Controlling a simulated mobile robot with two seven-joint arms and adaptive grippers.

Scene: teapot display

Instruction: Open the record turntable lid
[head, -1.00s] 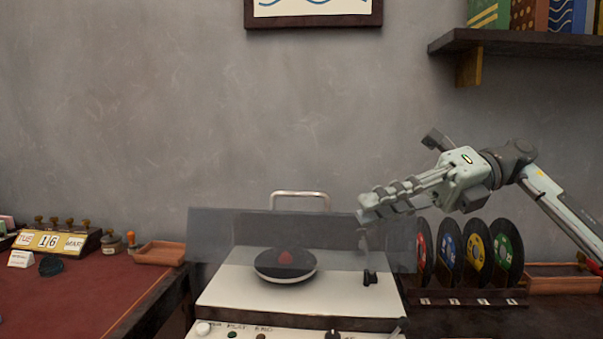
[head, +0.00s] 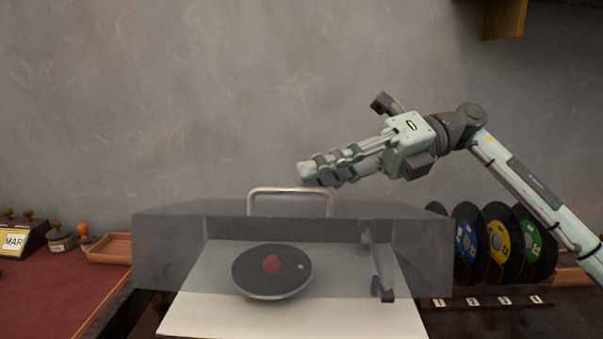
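A metal handle (head: 290,190) shows at the lid's top edge. My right gripper (head: 312,172) points left, just above the handle's right end. Contact is unclear, and its fingers look close together. My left gripper is out of view.
Several coloured records (head: 502,242) stand in a numbered rack at the right, below my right arm. A red-topped desk (head: 60,295) with stamps and an orange tray (head: 108,248) is at the left. A wall shelf bracket (head: 504,18) shows at top right.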

